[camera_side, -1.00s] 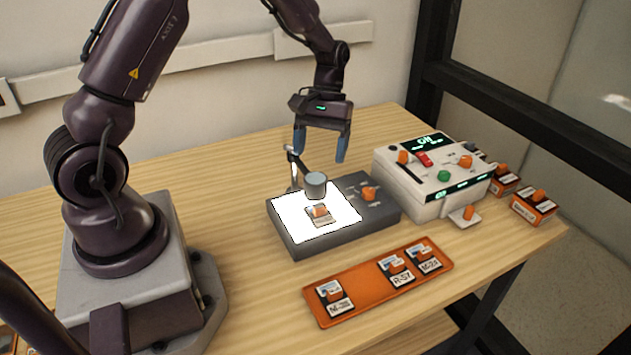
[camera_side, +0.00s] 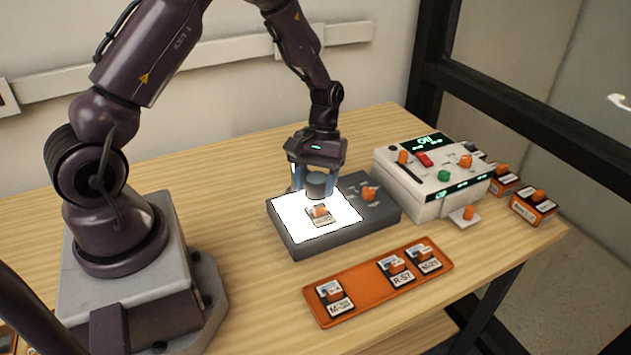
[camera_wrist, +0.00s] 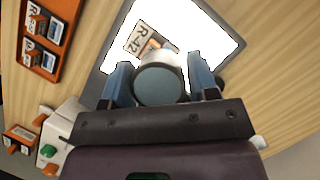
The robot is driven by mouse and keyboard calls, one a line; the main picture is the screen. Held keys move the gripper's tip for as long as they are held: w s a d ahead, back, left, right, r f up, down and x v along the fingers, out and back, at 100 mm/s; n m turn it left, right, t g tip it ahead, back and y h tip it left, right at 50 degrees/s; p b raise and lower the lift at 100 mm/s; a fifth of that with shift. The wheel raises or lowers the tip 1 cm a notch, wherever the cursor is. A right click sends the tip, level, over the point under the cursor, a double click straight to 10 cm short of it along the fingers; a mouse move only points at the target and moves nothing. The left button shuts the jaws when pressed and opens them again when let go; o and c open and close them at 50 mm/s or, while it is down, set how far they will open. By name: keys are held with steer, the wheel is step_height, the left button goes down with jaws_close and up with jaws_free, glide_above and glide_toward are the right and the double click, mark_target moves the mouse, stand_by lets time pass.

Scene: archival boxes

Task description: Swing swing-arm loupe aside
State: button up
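The loupe (camera_side: 316,186) is a grey cylinder on a swing arm, above the lit panel of the dark light box (camera_side: 300,247). Its swing arm is mostly hidden behind my gripper in the side view. My gripper (camera_side: 313,187) is lowered around the loupe with blue fingers apart, one on each side. In the wrist view the loupe (camera_wrist: 161,80) sits between the two fingers (camera_wrist: 163,84), with small gaps visible beside it. A small labelled slide with an orange knob (camera_side: 320,214) lies on the lit panel under the loupe; its label reads R-42 in the wrist view (camera_wrist: 140,40).
A white control unit (camera_side: 420,200) with coloured knobs and a lit display stands right of the light box. An orange tray (camera_side: 365,292) with three labelled pieces lies in front. Small orange-topped boxes (camera_side: 533,207) stand far right. Table left of the light box is clear.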

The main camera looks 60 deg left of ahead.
steer(key=shift+w, duration=0.1)
steer(key=shift+c, duration=1.2)
steer(key=shift+a, duration=0.1)
